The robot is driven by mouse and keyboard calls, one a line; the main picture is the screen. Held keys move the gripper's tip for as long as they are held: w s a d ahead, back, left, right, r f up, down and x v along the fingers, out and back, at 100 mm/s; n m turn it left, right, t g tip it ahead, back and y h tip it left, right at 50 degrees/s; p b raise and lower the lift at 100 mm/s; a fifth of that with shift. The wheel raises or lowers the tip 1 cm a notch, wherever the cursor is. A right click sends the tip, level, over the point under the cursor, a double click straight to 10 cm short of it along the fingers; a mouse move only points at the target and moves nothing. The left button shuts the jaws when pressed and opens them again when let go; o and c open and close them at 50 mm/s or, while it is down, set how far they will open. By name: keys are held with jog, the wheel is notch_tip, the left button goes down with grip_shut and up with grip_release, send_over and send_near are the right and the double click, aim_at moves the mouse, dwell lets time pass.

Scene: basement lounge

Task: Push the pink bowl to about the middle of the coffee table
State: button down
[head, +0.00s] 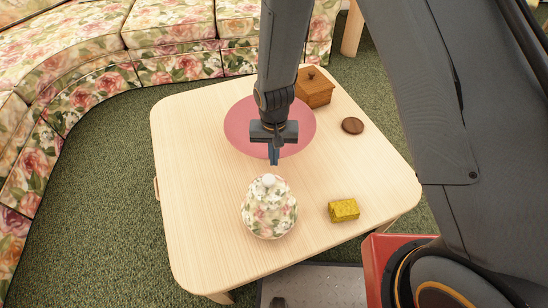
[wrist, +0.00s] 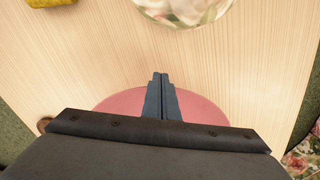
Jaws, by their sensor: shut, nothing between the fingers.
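The pink bowl (head: 240,126) is on the coffee table (head: 190,190), toward its far side and beyond the middle. It looks like a wide, shallow pink disc. My gripper (head: 274,160) hangs over the bowl's near part, with its fingers shut and empty. The fingertips show at the bowl's near edge. I cannot tell whether they touch the bowl or the table. In the wrist view, the bowl (wrist: 198,104) lies behind the shut fingers (wrist: 160,78), and my gripper body hides most of it.
A floral lidded pot (head: 269,212) stands just nearer than the fingertips. A yellow sponge (head: 343,210) lies to its right. The table's left side is clear. A floral sofa (head: 100,60) curves behind.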

notch_tip(320, 180, up, 10)
jog(key=p, duration=0.8)
jog(key=s+d+r+p, duration=0.2)
jog(key=s+d+r, duration=0.1)
jog(key=d+r, duration=1.05)
jog(key=s+d+r+p, duration=0.1)
jog(key=s+d+r, duration=0.8)
jog(key=s+r, duration=0.2)
jog(key=shift+s+r, duration=0.15)
jog(key=shift+r, duration=0.45)
